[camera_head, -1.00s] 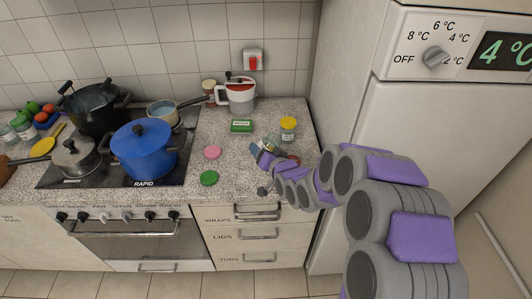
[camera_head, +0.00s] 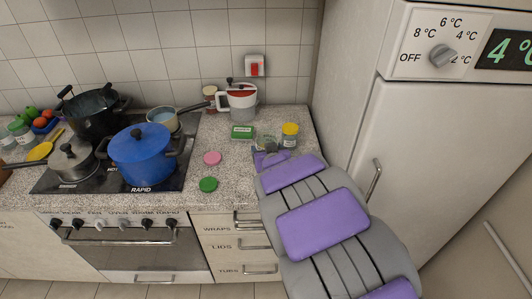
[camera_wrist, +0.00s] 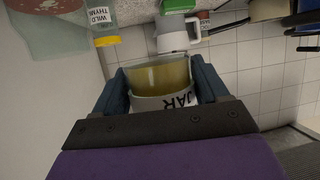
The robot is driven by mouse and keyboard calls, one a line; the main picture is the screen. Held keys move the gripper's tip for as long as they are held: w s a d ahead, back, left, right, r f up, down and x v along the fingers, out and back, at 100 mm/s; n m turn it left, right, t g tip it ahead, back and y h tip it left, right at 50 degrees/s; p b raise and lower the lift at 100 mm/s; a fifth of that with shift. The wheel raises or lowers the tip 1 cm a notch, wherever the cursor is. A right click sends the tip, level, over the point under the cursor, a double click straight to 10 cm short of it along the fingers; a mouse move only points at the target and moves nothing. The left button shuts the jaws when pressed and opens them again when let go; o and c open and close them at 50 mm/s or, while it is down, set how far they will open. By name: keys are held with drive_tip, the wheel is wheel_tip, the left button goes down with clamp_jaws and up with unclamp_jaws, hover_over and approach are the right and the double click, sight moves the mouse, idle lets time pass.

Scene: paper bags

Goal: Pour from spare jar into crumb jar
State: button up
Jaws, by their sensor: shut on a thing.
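My gripper (camera_wrist: 160,92) is shut on a glass jar (camera_wrist: 160,78) with ochre contents, seen between its two blue fingers in the wrist view. Its white label shows only "JAR", so I cannot tell which jar it is by name. At the upper left of the wrist view is a clear greenish glass vessel (camera_wrist: 50,38) with speckled red-brown contents, apart from the held jar. It may be the other jar; no label shows. In the head view my arm hides most of the gripper and this vessel. I see no flow between them.
A yellow-lidded wild thyme jar (camera_head: 289,135) stands right of the gripper. Pink (camera_head: 212,158) and green (camera_head: 208,184) discs lie left. The fridge (camera_head: 430,150) bounds the right; the stove holds pots.

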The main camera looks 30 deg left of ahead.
drive_tip(key=shift+r, duration=0.1)
drive_tip(key=s+a+r+b, duration=0.1)
drive_tip(key=s+a+r, duration=0.2)
drive_tip(key=a+r, duration=0.1)
drive_tip(key=shift+s+a+b, duration=0.3)
drive_tip(key=shift+s+a, duration=0.05)
drive_tip(key=shift+s, duration=0.05)
drive_tip(key=shift+d+f, duration=0.1)
drive_tip(key=shift+f, duration=0.05)
idle(0.4)
